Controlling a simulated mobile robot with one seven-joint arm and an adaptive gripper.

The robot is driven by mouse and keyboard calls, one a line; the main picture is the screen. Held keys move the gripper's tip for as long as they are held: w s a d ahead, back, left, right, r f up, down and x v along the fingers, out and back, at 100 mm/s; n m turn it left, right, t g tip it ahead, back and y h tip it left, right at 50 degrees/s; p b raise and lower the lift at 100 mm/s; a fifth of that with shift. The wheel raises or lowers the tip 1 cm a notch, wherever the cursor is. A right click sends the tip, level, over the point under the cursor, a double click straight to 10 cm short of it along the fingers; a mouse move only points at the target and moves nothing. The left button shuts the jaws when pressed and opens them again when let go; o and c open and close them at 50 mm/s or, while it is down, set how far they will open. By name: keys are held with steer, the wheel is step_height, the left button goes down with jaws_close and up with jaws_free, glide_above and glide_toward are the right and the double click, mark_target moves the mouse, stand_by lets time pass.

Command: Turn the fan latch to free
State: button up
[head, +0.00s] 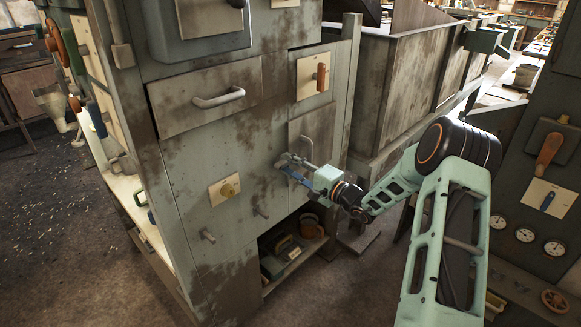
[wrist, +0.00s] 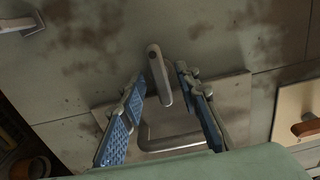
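A bent grey bar handle (wrist: 172,142) on the same plate lies between the fingers, lower in the wrist view. In the head view my gripper (head: 287,168) is at the cabinet front, partly covering the lever.
An orange handle on a cream plate (head: 309,78) is above my gripper. A drawer handle (head: 219,98) and a yellow knob (head: 229,188) are to the left. An open shelf (head: 290,262) with items lies below. A control panel (head: 535,200) stands at the right.

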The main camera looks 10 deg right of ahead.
jaws_close()
steer(key=shift+m, duration=0.4)
steer(key=m, duration=0.3)
steer(key=m+p, duration=0.1)
steer(key=m, duration=0.2)
steer(key=shift+m, duration=0.3)
steer(key=m+p, duration=0.3)
steer(key=m, duration=0.2)
steer(key=shift+r, duration=0.1)
steer(key=m+p, duration=0.2)
steer(key=m, duration=0.3)
steer(key=shift+m, duration=0.4)
